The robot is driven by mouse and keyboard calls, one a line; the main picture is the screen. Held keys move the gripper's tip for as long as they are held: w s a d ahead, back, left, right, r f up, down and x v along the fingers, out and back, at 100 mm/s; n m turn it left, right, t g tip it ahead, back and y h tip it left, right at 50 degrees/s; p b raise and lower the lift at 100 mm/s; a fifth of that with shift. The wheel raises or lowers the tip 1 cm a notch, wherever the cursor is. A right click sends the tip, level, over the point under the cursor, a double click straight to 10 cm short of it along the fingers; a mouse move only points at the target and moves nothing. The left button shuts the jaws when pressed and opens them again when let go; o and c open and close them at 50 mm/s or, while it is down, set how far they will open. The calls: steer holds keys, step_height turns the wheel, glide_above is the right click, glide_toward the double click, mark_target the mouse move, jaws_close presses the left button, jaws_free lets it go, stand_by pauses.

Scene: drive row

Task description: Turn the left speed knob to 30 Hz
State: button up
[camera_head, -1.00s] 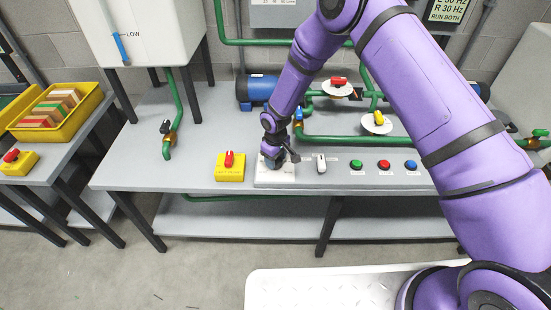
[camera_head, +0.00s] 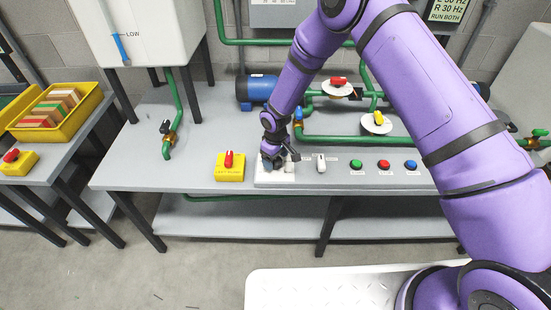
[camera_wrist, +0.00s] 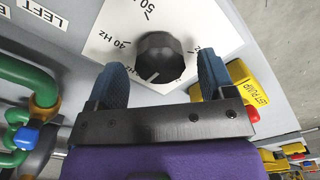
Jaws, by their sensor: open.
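The left speed knob (camera_wrist: 160,58) is black and sits on a white dial plate (camera_wrist: 194,18) in the wrist view. A white pointer line on its near side runs toward the lower left. The dial shows "40 Hz" at left and "50" at top; other marks are partly hidden. My gripper (camera_wrist: 163,64) is open, with one blue finger on each side of the knob and a visible gap to both. In the head view my gripper (camera_head: 273,160) is over the white dial plate (camera_head: 262,182), and the knob is hidden there.
A yellow box with a red switch (camera_head: 230,167), labelled as the left pump, stands close left of the dial. A white lever switch (camera_head: 321,163) and green, red and blue buttons (camera_head: 384,165) are to the right. Green pipes (camera_head: 350,139) run behind.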

step_height(320, 180, up, 10)
steer(key=shift+r, duration=0.2)
steer(key=shift+r, duration=0.1)
stand_by(0.5)
step_height(320, 180, up, 16)
steer(key=m+t, duration=0.1)
steer(key=m, duration=0.1)
glide_above(276, 160)
steer(key=d, duration=0.8)
steer(key=s+d+r+m+t, duration=0.1)
steer(key=s+d+r, duration=0.35)
steer(key=r, duration=0.35)
steer(key=s+d+r+m+t, duration=0.1)
steer(key=s+d+r+m, duration=0.2)
steer(key=s+d+r, duration=0.85)
steer(key=s+d+r+m+t, duration=0.1)
steer(key=s+d+r+m, duration=0.1)
steer(key=s, duration=0.7)
steer(key=s+d+r+m+t, duration=0.1)
steer(key=s+d+r, duration=0.2)
steer(key=s, duration=0.6)
steer(key=shift+s+r+m, duration=0.2)
steer(key=shift+r+m, duration=0.1)
steer(key=shift+m, duration=0.1)
